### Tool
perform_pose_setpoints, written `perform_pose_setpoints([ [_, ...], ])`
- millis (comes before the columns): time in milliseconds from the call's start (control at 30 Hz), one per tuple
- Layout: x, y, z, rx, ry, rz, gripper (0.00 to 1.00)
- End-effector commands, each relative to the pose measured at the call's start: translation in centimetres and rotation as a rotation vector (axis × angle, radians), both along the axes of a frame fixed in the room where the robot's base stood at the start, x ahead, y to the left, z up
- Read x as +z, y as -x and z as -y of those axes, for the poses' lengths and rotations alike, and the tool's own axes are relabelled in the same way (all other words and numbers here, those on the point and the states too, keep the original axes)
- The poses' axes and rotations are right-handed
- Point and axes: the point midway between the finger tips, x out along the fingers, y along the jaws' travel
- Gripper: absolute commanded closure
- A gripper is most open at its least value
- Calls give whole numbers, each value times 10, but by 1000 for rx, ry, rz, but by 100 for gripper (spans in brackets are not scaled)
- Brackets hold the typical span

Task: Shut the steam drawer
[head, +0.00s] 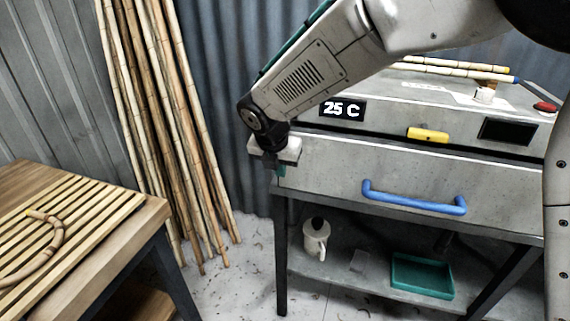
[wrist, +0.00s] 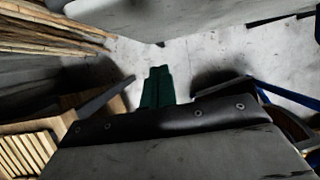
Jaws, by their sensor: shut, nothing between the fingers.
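The steam drawer (head: 330,180) is a wide grey front with a blue bar handle (head: 415,198), below the steam box (head: 385,118). A dark seam runs above the drawer front; I cannot tell how far out the drawer stands. My gripper (head: 281,172) is at the drawer's left end, pointing down, well left of the handle. Its green fingers (wrist: 157,88) are together and empty in the wrist view, above the floor. The head view does not show clearly whether they touch the drawer. My arm crosses in front of the steam box's left part.
The display (head: 342,110) reads 25 C. A yellow handle (head: 428,135) is on the box. Below, a shelf holds a white jug (head: 316,238) and a green tray (head: 422,276). Bamboo poles (head: 165,120) lean behind; a slatted wooden bench (head: 150,213) stands left.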

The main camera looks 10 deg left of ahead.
Motion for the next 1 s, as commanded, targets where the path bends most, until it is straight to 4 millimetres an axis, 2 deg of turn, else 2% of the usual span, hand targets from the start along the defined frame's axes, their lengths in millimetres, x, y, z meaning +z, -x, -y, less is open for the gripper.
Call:
perform_pose_setpoints([
  [33, 4, 8, -4, 5, -1, 1, 100],
  [100, 23, 14, -5, 4, -4, 4, 100],
  [300, 63, 26, 0, -9, -2, 2, 100],
  [500, 86, 35, -1, -9, -1, 0, 100],
  [633, 92, 38, -2, -9, 0, -1, 64],
  [667, 93, 38, -2, -9, 0, -1, 59],
  [700, 93, 38, -2, -8, 0, -1, 59],
  [800, 89, 38, -2, -9, 4, -5, 59],
  [867, 74, 39, 1, -10, 26, -24, 59],
  [967, 29, 47, 31, 17, 170, -66, 59],
  [1000, 7, 53, 53, 42, 273, -88, 59],
])
